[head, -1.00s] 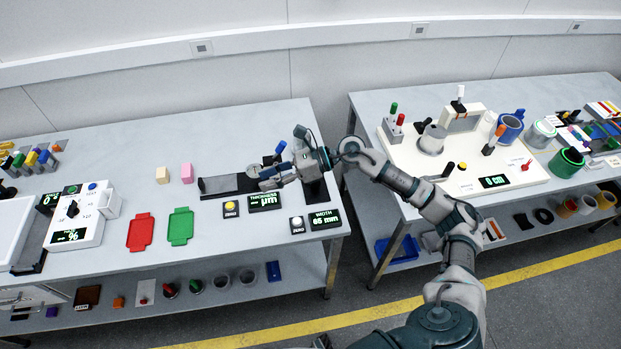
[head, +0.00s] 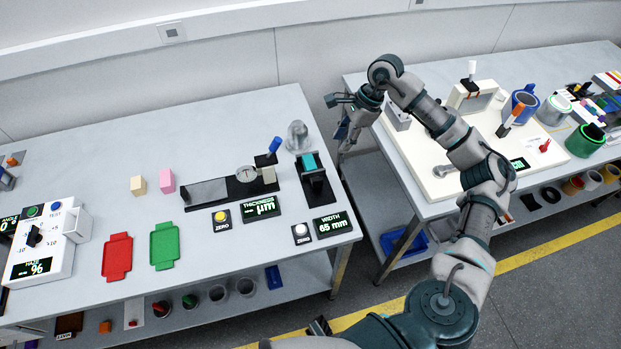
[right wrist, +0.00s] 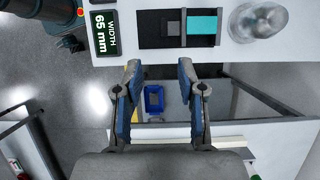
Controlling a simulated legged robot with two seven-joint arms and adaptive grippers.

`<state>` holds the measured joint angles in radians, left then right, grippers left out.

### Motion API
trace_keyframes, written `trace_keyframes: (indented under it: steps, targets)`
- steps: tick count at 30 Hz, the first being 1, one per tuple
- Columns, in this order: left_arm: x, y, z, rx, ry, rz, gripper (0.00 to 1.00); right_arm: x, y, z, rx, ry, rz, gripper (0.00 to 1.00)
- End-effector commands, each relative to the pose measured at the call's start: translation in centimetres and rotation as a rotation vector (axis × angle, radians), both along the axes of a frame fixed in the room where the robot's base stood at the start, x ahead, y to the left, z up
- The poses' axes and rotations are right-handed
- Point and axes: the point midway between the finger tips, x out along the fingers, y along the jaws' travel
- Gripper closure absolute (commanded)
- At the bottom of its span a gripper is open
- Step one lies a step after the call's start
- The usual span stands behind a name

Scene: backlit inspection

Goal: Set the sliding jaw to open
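The width gauge (head: 313,180) stands near the right end of the left table, a dark base with a teal block (head: 309,163) on top. In the right wrist view its dark base (right wrist: 151,28) carries a small grey block (right wrist: 173,28) beside the teal block (right wrist: 202,26). I cannot tell which part is the sliding jaw. The WIDTH display (head: 333,224) reads 65 mm. My right gripper (head: 343,134) is beyond the table's right edge, apart from the gauge; the wrist view shows its fingers (right wrist: 160,68) spread and empty.
A thickness gauge (head: 205,192) with a dial and blue handle stands left of the width gauge. A clear glass-like piece (head: 297,135) stands behind it. ZERO buttons (head: 300,231) sit in front. A gap separates this table from the right one, with a white board (head: 425,165).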

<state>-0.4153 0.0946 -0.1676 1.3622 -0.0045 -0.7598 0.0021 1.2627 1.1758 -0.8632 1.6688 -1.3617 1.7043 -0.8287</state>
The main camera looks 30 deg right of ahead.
Motion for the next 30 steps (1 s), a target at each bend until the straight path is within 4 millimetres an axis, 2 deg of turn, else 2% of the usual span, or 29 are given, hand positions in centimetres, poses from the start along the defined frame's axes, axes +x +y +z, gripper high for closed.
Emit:
trace_keyframes:
  steps: [1, 7, 11, 24, 30]
  targets:
    - [0.5, -0.1, -0.1, -0.001, -0.003, 0.002, 0.38, 0.1, -0.1, -1.2, 0.0, 0.006, -0.002, 0.6]
    - [1.5, -0.2, 1.1, -0.003, -0.007, 0.003, 0.38, 0.1, 0.2, -2.2, -0.004, 0.01, -0.001, 0.6]
    - [1.6, -0.1, 1.4, -0.006, -0.009, 0.003, 0.38, 0.2, 1.2, -3.6, -0.008, 0.01, -0.001, 0.6]
    - [2.4, -0.3, 2.3, -0.002, -0.013, 0.005, 0.38, 1.2, 4.6, -13.3, -0.002, 0.011, -0.001, 0.6]
    - [2.6, -0.3, 2.6, -0.003, -0.013, 0.005, 0.38, 1.5, 5.8, -16.4, -0.002, 0.01, -0.002, 0.6]
